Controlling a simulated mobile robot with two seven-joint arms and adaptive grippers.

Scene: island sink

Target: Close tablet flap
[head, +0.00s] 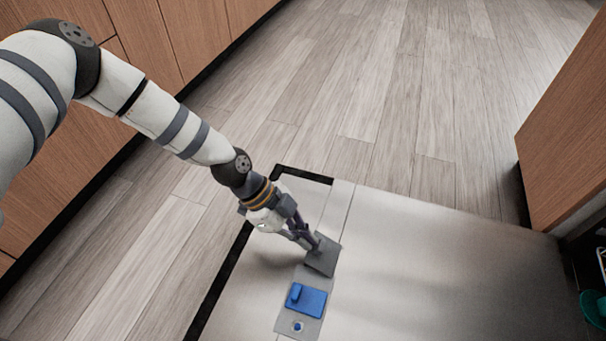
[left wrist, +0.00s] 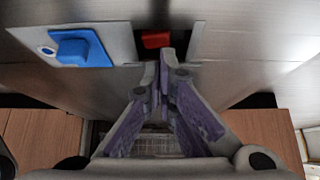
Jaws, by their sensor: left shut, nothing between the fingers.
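The tablet flap (head: 322,259) is a small dark grey plate at the upper end of the dispenser panel (head: 313,283), on the inner face of the lowered steel door. I cannot tell its exact angle. My left gripper (head: 314,243) is at the flap's upper left edge, shut and empty; I cannot tell whether it touches. In the left wrist view, the shut fingertips (left wrist: 165,62) are in front of a dark recess (left wrist: 180,42) holding a red block (left wrist: 156,40). The fingers hide part of the recess. My right gripper is not in view.
A blue piece with a raised block (head: 306,299) and a small round blue button (head: 297,326) are on the same panel. The steel door (head: 430,270) is bare to the right. Wooden cabinet fronts stand left and right. A teal object (head: 594,310) is at the right edge.

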